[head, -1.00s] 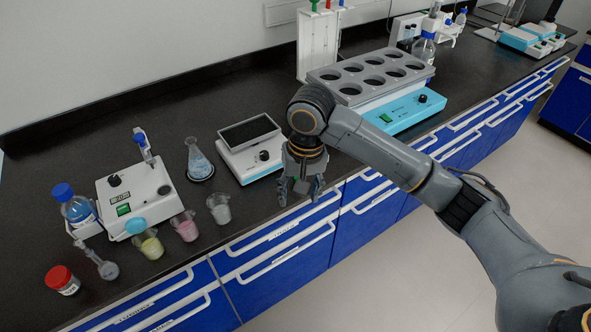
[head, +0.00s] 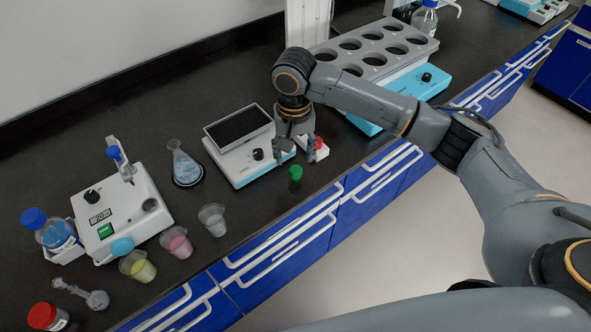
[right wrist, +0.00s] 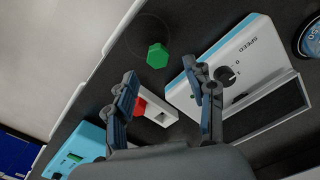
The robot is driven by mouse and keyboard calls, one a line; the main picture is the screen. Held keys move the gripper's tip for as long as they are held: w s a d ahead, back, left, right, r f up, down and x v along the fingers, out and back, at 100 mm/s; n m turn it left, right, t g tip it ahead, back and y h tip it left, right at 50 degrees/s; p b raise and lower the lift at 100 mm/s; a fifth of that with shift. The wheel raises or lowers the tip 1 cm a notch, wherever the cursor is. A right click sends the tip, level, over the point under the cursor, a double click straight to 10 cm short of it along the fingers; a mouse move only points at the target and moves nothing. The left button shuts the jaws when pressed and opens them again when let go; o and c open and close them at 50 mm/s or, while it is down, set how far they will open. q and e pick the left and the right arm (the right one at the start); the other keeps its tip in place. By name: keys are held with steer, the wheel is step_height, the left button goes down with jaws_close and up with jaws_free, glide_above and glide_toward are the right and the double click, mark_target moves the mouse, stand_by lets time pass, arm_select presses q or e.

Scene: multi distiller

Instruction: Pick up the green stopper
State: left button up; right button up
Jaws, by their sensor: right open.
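In the right wrist view the two fingers (right wrist: 160,72) are spread, and nothing is between the tips but bench and stopper. My left gripper is not in view.
The white device with a dark plate (head: 255,160) stands close left of my right gripper. A small white and red item (head: 318,148) is right behind it. The grey rack (head: 370,45) stands farther right. Several cups, including a clear one (head: 213,218), line the bench at left.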

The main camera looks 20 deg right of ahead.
mark_target(296, 168)
steer(key=shift+f, duration=0.65)
steer(key=shift+w+f, duration=0.15)
steer(key=shift+f, duration=0.15)
steer(key=f+p, duration=0.1)
steer(key=f, duration=0.3)
steer(key=shift+d, duration=0.2)
steer(key=shift+f, duration=0.65)
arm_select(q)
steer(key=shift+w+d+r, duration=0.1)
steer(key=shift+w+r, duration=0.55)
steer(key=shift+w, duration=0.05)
arm_select(e)
steer(key=c, duration=0.8)
